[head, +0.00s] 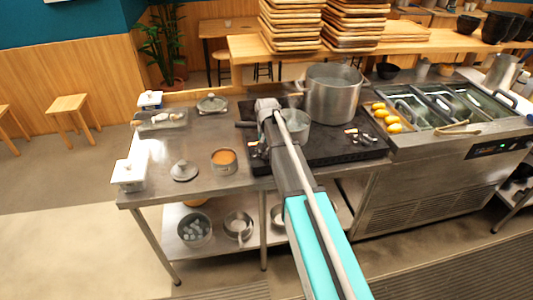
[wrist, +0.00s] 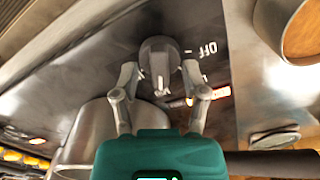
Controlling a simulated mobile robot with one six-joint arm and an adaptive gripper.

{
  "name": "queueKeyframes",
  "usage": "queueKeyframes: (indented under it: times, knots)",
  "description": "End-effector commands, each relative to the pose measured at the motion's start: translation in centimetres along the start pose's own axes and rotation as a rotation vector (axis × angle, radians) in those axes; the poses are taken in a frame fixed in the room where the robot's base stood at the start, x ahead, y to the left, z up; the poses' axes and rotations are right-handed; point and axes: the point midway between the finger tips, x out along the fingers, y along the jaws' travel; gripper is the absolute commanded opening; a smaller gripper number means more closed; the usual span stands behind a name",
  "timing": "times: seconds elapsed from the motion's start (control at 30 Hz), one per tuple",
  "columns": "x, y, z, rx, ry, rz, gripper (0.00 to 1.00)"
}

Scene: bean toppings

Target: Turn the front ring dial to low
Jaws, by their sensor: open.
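In the wrist view a dark grey dial (wrist: 160,57) with a light pointer stands on a dark metal surface. The letters OFF (wrist: 207,50) are printed to its right, with a small orange-lit mark (wrist: 215,93) below them. My gripper (wrist: 160,74) is open, with one finger on each side of the dial. I cannot tell whether either finger touches it. In the head view my gripper (head: 267,104) is over the left part of the black cooktop (head: 335,150), and my arm hides the dial there.
A large steel pot (head: 333,95) stands at the cooktop's back, and a smaller pot (head: 296,130) is close beside my gripper. A small pan with orange contents (head: 224,160) and a lid (head: 184,171) lie to the left.

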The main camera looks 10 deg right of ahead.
Motion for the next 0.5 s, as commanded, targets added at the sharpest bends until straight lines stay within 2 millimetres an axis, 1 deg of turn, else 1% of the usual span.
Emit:
queueKeyframes:
  times: [0.4,0.47,0.5]
  knots:
    - [0.20,0.00,0.00,0.000,0.000,0.000,0.57]
    - [0.21,0.00,0.00,0.000,0.000,0.000,0.46]
    - [0.21,0.00,0.00,0.000,0.000,0.000,0.39]
